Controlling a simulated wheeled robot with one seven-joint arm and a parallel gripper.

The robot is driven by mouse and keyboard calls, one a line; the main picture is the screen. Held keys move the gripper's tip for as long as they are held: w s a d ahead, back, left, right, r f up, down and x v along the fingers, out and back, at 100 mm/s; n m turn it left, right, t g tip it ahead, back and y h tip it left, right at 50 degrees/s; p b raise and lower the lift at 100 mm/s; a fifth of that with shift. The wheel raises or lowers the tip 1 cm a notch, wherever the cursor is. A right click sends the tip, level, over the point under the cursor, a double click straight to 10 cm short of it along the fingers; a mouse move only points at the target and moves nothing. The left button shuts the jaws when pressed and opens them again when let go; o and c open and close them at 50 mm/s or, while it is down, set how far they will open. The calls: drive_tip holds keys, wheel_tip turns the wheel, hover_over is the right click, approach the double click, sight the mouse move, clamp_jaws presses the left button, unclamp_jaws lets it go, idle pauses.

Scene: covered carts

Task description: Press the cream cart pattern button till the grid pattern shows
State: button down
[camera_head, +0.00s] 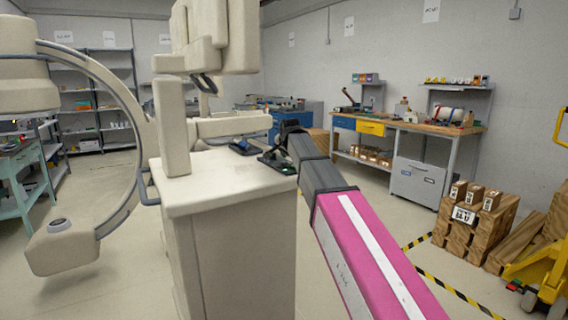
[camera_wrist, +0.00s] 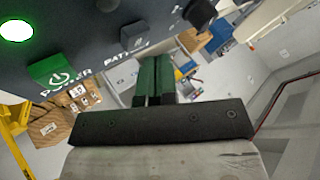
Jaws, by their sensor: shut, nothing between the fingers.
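The cream cart (camera_head: 225,190) stands in the middle of the head view, with a dark control panel (camera_head: 278,162) on its top. In the wrist view the dark panel (camera_wrist: 75,25) fills the upper left. It has a grey pattern button (camera_wrist: 135,32) with a partly hidden label, a green power button (camera_wrist: 58,70) and a lit lamp (camera_wrist: 16,30). My gripper (camera_wrist: 156,60) has green fingers, shut and empty, with their tips just below the pattern label. I cannot tell whether they touch the panel. No pattern display can be made out.
A black knob (camera_wrist: 198,12) sits right of the pattern button. A large C-shaped arm (camera_head: 135,110) stands left of the cart. A workbench (camera_head: 410,125), stacked wooden boxes (camera_head: 475,220) and a yellow pallet jack (camera_head: 545,260) are at the right.

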drive_tip(key=shift+f, duration=0.35)
drive_tip(key=shift+f, duration=0.5)
idle(0.8)
drive_tip(key=shift+r, duration=0.95)
drive_tip(key=shift+r, duration=2.45)
